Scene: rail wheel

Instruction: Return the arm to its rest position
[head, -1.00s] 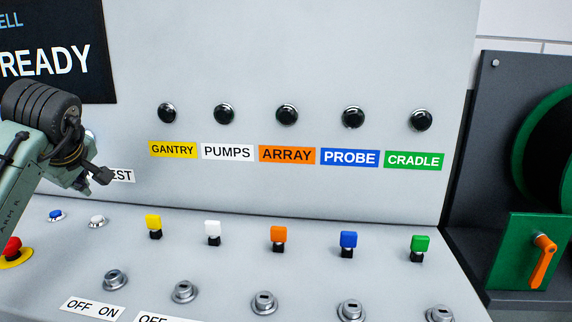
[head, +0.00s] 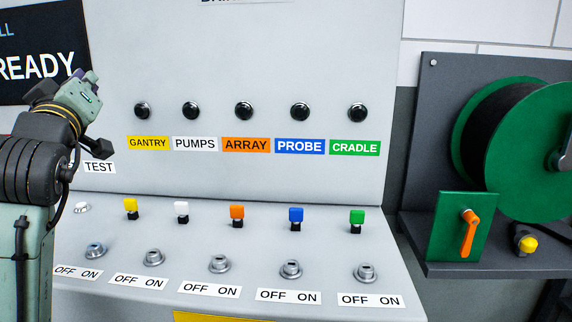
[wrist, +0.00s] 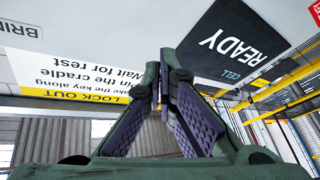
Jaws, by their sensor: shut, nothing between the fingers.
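My gripper (wrist: 164,88) is in the wrist view, its two dark-padded fingers angled in towards each other and shut with nothing held. The wrist view is upside down and takes in the dark READY screen (wrist: 245,40), the yellow-and-white lock-out sign (wrist: 70,75) and the ceiling. In the head view my arm stands folded at the left edge, its forearm upright. The fingertips are not clear there.
The grey console (head: 250,180) carries several dark lamps, coloured switches and OFF/ON key switches. A black-and-green reel (head: 510,150) stands at the right beside a green plate (head: 450,228) with an orange handle (head: 469,232). The space before the console's middle and right is clear.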

